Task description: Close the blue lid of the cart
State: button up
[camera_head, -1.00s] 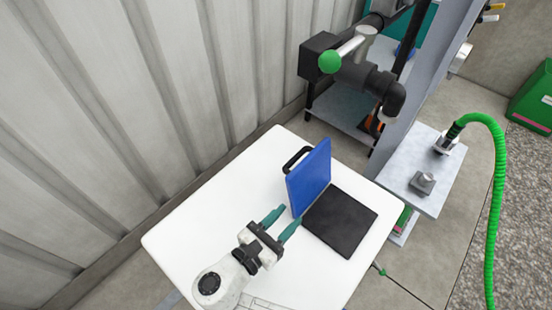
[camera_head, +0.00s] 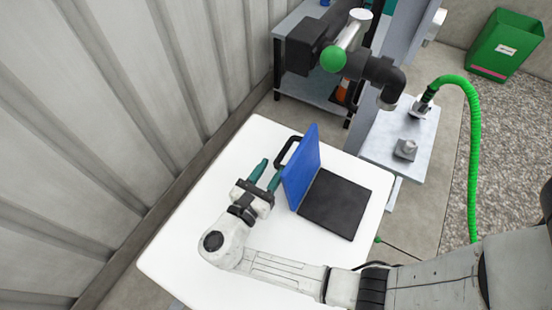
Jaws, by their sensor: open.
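The blue lid (camera_head: 301,168) stands upright, raised along the left edge of a black square opening or panel (camera_head: 336,205) in the white cart top (camera_head: 195,240). A black loop handle (camera_head: 287,152) sticks out on the lid's left side. My gripper (camera_head: 268,173) is open, with its teal fingers pointing up the picture. It is just left of the lid, with the right finger close to the lid's left face; I cannot tell whether they touch. Nothing shows between the fingers.
Beyond the cart are a black pipe assembly with a green ball (camera_head: 333,59), a grey bench (camera_head: 402,140) with a green hose (camera_head: 473,150), and a green bin (camera_head: 505,45). A corrugated wall (camera_head: 120,100) runs along the left.

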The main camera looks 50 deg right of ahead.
aim_at(277, 161)
jog(key=shift+w+d, duration=0.15)
jog(key=shift+d, duration=0.75)
jog(key=shift+w+d, duration=0.15)
jog(key=shift+d, duration=0.75)
jog(key=shift+c, duration=0.4)
grip_shut()
